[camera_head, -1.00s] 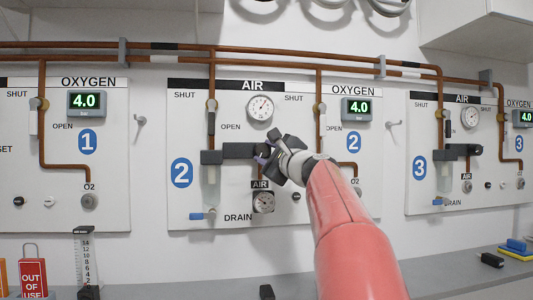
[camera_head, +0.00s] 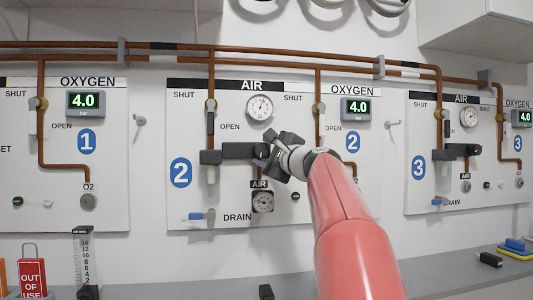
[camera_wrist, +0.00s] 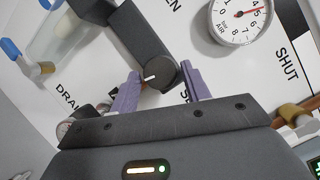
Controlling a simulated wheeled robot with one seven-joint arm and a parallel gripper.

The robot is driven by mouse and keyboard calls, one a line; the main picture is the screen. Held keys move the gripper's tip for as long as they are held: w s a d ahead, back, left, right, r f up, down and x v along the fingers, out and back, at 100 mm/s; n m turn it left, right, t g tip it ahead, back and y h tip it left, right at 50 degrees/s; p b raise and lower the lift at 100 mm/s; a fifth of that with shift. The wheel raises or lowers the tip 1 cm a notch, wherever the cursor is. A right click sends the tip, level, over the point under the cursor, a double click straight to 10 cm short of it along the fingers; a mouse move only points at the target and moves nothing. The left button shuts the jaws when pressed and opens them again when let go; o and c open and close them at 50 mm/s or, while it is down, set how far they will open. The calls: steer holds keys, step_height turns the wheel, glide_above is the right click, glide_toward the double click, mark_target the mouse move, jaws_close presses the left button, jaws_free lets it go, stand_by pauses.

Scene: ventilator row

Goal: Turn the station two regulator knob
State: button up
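The station two regulator is a dark grey block (camera_head: 238,150) on the panel marked 2, with a round dark knob (camera_wrist: 157,72) at its right end. The knob bears a white mark, seen in the wrist view. My gripper (camera_wrist: 160,80) has its purple fingers apart, one on each side of the knob in that view, with small gaps showing. In the head view my gripper (camera_head: 268,150) is just right of the knob, which it partly covers. The air gauge (camera_head: 260,107) is above; its red needle is near 4 to 5 in the wrist view (camera_wrist: 239,15).
Below the knob is a small dark AIR fitting (camera_head: 263,202). A clear bowl (camera_head: 211,174) hangs under the block, with a blue drain lever (camera_head: 196,216) below. Copper pipes cross above. Panel three (camera_head: 465,150) stands to the right, a grey bench (camera_head: 430,275) below.

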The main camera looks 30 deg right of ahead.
steer(key=shift+o, duration=0.9)
steer(key=s+f+b, duration=0.1)
steer(key=s+b, duration=0.1)
steer(key=s, duration=0.5)
steer(key=shift+s+d, duration=0.35)
steer(key=shift+d, duration=0.05)
steer(key=s+a+f+n+g, duration=0.3)
steer(key=s+a+f+n, duration=0.3)
steer(key=f, duration=0.5)
steer(key=s+a+f+n+g, duration=0.45)
steer(key=a+f, duration=0.25)
steer(key=f, duration=0.3)
steer(key=s+a+f+n+g, duration=0.4)
steer(key=a+f, duration=0.3)
steer(key=f, duration=0.4)
steer(key=s+f+n+g+h, duration=0.2)
steer(key=s+f+n, duration=0.5)
steer(key=s+f, duration=0.5)
steer(key=shift+d+f, duration=0.15)
steer(key=shift+f, duration=0.45)
steer(key=shift+s, duration=0.1)
